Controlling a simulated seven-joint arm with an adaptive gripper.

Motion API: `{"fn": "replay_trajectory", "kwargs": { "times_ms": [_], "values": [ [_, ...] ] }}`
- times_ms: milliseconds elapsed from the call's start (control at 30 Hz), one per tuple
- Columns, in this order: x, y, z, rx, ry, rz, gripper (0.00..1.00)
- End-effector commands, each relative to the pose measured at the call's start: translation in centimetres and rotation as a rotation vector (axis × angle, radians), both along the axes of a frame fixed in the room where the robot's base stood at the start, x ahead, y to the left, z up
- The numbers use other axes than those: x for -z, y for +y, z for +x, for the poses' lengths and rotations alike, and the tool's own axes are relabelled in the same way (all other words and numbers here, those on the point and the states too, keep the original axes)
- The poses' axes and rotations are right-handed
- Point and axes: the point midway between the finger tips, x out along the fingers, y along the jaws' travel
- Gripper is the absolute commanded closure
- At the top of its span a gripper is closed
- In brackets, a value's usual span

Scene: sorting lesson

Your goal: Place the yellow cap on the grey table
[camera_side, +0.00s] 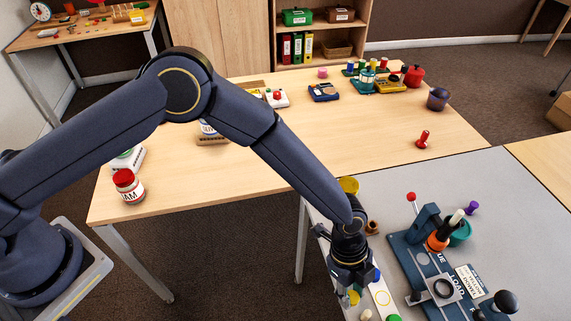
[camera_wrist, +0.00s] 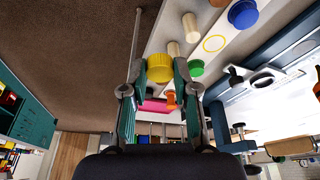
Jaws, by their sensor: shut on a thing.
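The yellow cap (camera_wrist: 159,67) is between the two fingers of my gripper (camera_wrist: 160,75) in the wrist view, and my gripper is shut on it. In the side view my gripper (camera_side: 350,292) is over the near left edge of the grey table (camera_side: 520,200), and a bit of the yellow cap (camera_side: 354,297) shows at its fingertips. I cannot tell how far the cap is above the table.
A white board (camera_side: 383,297) with a yellow ring lies right of my gripper, with blue (camera_wrist: 243,13) and green (camera_wrist: 196,68) caps near it. A blue fixture (camera_side: 430,260) stands further right. A yellow round thing (camera_side: 348,185) is behind my arm. The table's far right is clear.

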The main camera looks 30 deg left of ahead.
Motion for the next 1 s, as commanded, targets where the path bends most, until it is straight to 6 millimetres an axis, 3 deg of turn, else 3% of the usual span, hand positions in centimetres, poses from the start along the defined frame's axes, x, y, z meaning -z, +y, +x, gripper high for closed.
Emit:
{"fn": "replay_trajectory", "kwargs": {
  "times_ms": [100, 367, 600, 967, 1000],
  "values": [
    [2.2, -1.3, 1.1, -0.001, 0.001, 0.000, 0.82],
    [3.8, -2.3, 2.2, -0.002, 0.001, -0.001, 0.85],
    [6.8, -2.4, 2.2, -0.001, 0.000, -0.001, 0.85],
    [7.2, -2.4, 2.3, -0.002, 0.000, -0.002, 0.85],
    [7.1, -2.4, 2.3, -0.002, -0.001, -0.002, 0.67]
  ]
}}
